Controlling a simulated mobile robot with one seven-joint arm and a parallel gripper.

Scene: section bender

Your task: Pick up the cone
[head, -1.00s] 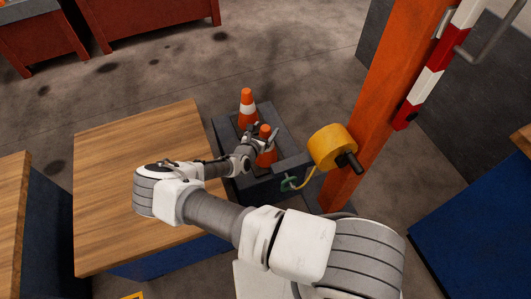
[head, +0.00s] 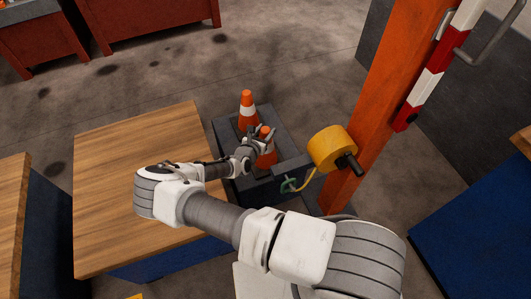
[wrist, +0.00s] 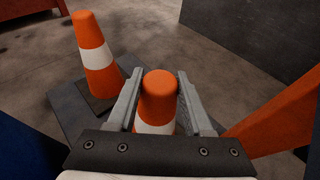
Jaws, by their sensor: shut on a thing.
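An orange cone with a white band (wrist: 158,97) stands upright between the two fingers of my gripper (wrist: 158,100) in the wrist view. The fingers are shut on its upper part, one on each side. In the head view this nearer cone (head: 266,158) is partly hidden by my gripper (head: 263,140).
An orange post (head: 385,110) with a yellow reel (head: 331,148) rises close on the right. Open floor (head: 270,45) lies behind.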

